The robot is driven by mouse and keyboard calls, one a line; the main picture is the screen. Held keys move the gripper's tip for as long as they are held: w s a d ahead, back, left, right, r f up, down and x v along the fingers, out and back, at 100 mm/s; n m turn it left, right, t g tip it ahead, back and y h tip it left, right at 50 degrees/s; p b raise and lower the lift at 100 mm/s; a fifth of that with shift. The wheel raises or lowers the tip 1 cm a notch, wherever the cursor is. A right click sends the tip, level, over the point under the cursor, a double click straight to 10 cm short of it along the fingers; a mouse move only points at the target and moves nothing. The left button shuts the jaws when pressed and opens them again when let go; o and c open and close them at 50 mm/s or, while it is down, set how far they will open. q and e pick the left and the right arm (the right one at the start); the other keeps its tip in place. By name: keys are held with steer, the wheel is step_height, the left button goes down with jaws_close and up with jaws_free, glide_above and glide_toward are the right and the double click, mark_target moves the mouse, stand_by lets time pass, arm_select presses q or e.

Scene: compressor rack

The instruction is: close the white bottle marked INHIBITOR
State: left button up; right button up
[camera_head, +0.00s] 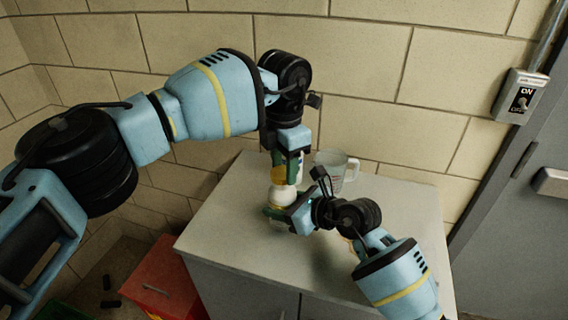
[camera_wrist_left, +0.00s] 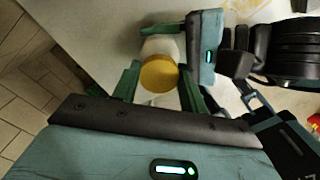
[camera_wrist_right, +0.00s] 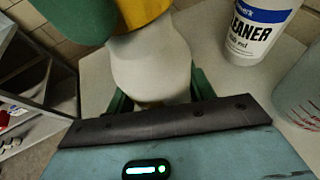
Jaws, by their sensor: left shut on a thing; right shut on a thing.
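The white bottle (camera_head: 283,193) stands on the grey cabinet top; it also shows in the right wrist view (camera_wrist_right: 147,70). No INHIBITOR lettering is readable on it. My right gripper (camera_head: 279,210) is shut around the bottle from the side. The yellow cap (camera_head: 279,175) is at the bottle's mouth, and shows from above in the left wrist view (camera_wrist_left: 159,75). My left gripper (camera_head: 284,168) points down and is shut on the cap, with a finger on either side. The cap looks in line with the bottle; I cannot tell how far it is screwed on.
A white bottle with a blue label reading CLEANER (camera_wrist_right: 258,30) stands close behind. A clear measuring jug (camera_head: 335,170) is beside it near the wall. The cabinet top (camera_head: 225,235) is bare at the front left. A red box (camera_head: 155,285) is on the floor at left.

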arm_select(q)
steer(key=shift+f, duration=0.6)
steer(key=m, duration=0.4)
steer(key=shift+m, duration=0.3)
steer(key=m, duration=0.4)
steer(key=shift+s+m, duration=0.15)
steer(key=shift+m, duration=0.25)
steer(key=m, duration=0.6)
steer(key=shift+s+m, duration=0.1)
steer(key=shift+m, duration=0.2)
steer(key=m, duration=0.4)
steer(key=shift+a+m, duration=0.1)
steer(key=shift+m, duration=0.3)
steer(key=m, duration=0.6)
steer(key=shift+a, duration=0.15)
steer(key=m, duration=0.5)
steer(key=shift+a+m, duration=0.1)
steer(key=shift+m, duration=0.3)
steer(key=o, duration=1)
steer(key=shift+c, duration=0.2)
